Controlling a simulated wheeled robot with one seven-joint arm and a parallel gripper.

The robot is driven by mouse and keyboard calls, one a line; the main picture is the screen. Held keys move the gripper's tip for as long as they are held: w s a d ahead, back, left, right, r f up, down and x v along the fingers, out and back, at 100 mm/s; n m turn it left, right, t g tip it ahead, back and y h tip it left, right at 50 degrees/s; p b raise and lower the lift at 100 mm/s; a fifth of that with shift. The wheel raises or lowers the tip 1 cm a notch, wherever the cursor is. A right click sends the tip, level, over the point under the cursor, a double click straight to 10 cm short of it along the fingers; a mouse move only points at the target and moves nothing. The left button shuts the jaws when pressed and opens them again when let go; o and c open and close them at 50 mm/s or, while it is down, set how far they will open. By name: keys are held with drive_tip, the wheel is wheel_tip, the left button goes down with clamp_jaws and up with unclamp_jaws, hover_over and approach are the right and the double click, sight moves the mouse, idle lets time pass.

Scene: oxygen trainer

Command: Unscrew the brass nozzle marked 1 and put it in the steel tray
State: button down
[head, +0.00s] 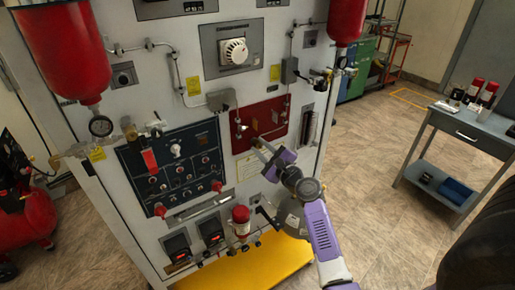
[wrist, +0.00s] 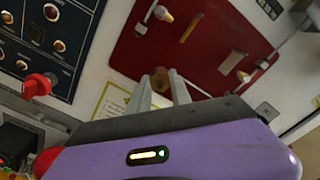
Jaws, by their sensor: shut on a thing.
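My gripper (head: 257,143) is at the lower part of the red panel (head: 275,112) on the front of the white cabinet. In the wrist view my gripper's fingers (wrist: 165,88) are close together, with a small brass piece (wrist: 175,76) between their tips, against the lower edge of the red panel. The brass piece looks like a nozzle, but I cannot read a number on it. I cannot tell whether it is still threaded in. Two other small fittings, a left one (wrist: 163,13) and a right one (wrist: 245,75), show on the panel. I cannot clearly make out a steel tray.
Red cylinders (head: 65,45) and a dark control panel (head: 175,165) flank my working area. Floor between cabinet and table is clear.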

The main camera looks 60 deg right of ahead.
drive_tip(key=shift+n, duration=0.5)
drive_tip(key=shift+f+n+b, duration=0.2)
drive_tip(key=shift+n+b, duration=0.8)
drive_tip(key=shift+r+n, duration=0.2)
drive_tip(key=shift+n, duration=0.5)
drive_tip(key=shift+f+b, duration=0.1)
drive_tip(key=shift+b, duration=0.3)
drive_tip(key=shift+f+n+b, duration=0.1)
drive_tip(key=shift+n+b, duration=0.8)
drive_tip(key=shift+n, duration=0.2)
drive_tip(key=shift+r+n, duration=0.2)
drive_tip(key=shift+n, duration=0.4)
drive_tip(key=shift+f+b, duration=0.1)
drive_tip(key=shift+b, duration=0.25)
